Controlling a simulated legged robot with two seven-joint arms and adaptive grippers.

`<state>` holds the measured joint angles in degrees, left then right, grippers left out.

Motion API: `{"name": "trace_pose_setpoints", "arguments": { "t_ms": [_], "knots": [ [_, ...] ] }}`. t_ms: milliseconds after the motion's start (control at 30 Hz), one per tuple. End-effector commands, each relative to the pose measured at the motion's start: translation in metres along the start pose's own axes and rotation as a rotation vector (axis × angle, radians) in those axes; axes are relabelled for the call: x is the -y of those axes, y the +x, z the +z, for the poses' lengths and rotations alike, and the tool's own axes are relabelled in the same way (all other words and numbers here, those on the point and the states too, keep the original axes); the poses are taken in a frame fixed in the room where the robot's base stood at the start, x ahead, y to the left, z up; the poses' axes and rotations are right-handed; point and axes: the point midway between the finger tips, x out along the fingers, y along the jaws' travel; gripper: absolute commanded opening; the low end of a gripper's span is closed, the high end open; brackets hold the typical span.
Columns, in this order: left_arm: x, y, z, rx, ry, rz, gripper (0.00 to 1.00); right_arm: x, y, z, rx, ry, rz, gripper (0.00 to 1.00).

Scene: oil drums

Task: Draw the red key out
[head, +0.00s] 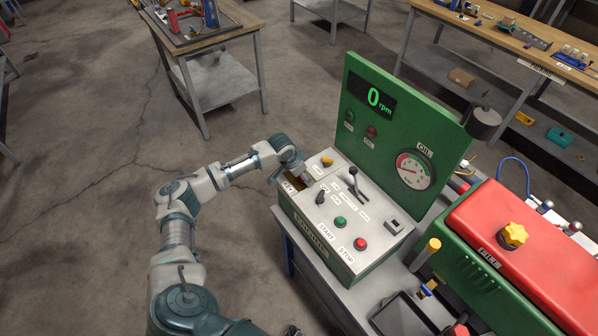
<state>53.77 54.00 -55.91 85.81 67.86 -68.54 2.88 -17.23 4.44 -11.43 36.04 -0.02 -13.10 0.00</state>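My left arm reaches from the bottom left to the back left corner of the green and grey control box (335,262). My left gripper (304,178) points down at the box top there, beside a small label. Its fingers are small and partly hidden by the wrist, so I cannot tell whether they are open or shut. I cannot make out the red key; it may be hidden behind the gripper. My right gripper is not in view.
Close by on the box are a yellow knob (327,161), black levers (356,184), a green button (340,222) and a red button (361,243). A green panel (400,130) reading 0 rpm stands behind. A red-topped machine (530,245) stands at right.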

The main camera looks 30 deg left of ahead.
Motion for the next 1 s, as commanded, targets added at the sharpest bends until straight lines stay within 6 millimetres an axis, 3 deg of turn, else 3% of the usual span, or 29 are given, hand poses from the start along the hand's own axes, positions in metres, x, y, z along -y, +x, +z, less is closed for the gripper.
{"name": "trace_pose_setpoints", "arguments": {
  "t_ms": [233, 500, 1000],
  "knots": [
    [0.0026, 0.0012, 0.0017, 0.000, -0.002, 0.001, 0.71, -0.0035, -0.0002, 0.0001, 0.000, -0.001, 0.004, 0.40],
    [0.0029, 0.0018, 0.0018, 0.001, -0.002, 0.000, 0.07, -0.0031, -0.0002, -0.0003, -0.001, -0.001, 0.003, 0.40],
    [0.0026, -0.0026, -0.0006, 0.001, -0.002, 0.001, 0.07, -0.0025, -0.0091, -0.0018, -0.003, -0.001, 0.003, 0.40]
  ]
}}
